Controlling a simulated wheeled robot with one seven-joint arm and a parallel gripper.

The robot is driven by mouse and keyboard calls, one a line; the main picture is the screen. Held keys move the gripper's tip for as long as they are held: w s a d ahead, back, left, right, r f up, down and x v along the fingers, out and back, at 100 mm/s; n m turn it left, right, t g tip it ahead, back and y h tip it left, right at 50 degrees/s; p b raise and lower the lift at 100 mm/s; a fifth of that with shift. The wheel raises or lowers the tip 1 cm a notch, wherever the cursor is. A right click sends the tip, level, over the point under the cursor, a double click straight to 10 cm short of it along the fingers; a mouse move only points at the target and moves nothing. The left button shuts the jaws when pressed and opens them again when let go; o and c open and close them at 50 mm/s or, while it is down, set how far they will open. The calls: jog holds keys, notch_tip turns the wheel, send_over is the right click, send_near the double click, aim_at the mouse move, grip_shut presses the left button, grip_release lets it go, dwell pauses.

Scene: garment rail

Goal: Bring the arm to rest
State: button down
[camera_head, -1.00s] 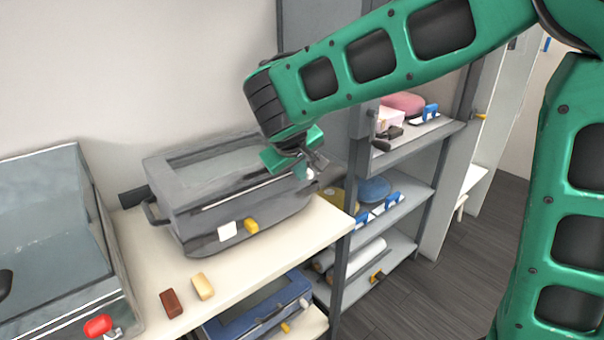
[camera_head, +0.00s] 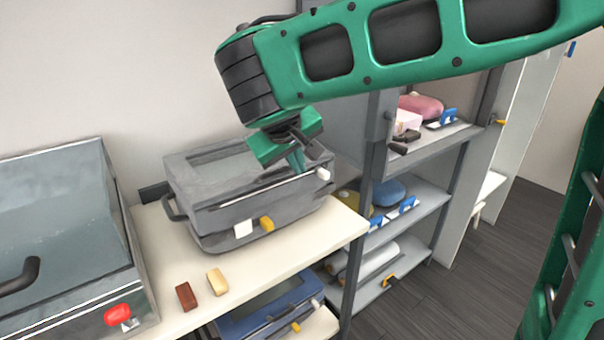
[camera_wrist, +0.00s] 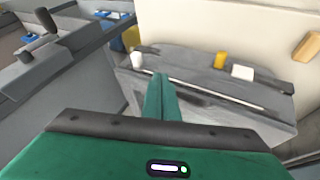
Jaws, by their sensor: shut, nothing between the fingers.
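My green arm reaches across the top of the head view from the right. My gripper (camera_head: 297,162) hangs from its end, pointing down in front of the right part of a grey case (camera_head: 205,217) on the cream worktop (camera_head: 160,262). In the wrist view the green fingers (camera_wrist: 160,95) are together with nothing between them. The grey case (camera_wrist: 205,70) lies beyond them there; I cannot tell whether they touch it. The case has a yellow latch (camera_head: 267,224) and a white tag (camera_head: 243,229).
A brown block (camera_head: 186,296) and a tan block (camera_head: 217,281) lie on the worktop. A clear-lidded box (camera_head: 60,235) stands at left. A blue case (camera_head: 270,308) sits below. Grey shelves (camera_head: 425,205) with folded items stand right of the worktop. Dark floor (camera_head: 500,240) is open further right.

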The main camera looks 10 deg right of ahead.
jog(key=s+d+f+m+g, duration=0.25)
jog(key=s+d, duration=0.25)
jog(key=d, duration=0.7)
jog(key=s+d+f+m+g, duration=0.1)
jog(key=s+d+m+g, duration=0.2)
jog(key=d, duration=0.9)
jog(key=s+d+f+m+y, duration=0.1)
jog(key=s+d+f, duration=0.3)
jog(key=s, duration=0.7)
jog(key=s+d+f+m+g+y, duration=0.1)
jog(key=s+d+f+m+y, duration=0.1)
jog(key=s, duration=0.9)
notch_tip(320, 180, down, 2)
jog(key=shift+d+m, duration=0.85)
jog(key=shift+m, duration=0.2)
jog(key=shift+w, duration=0.1)
jog(key=shift+w+f+g, duration=0.25)
jog(key=shift+w, duration=0.3)
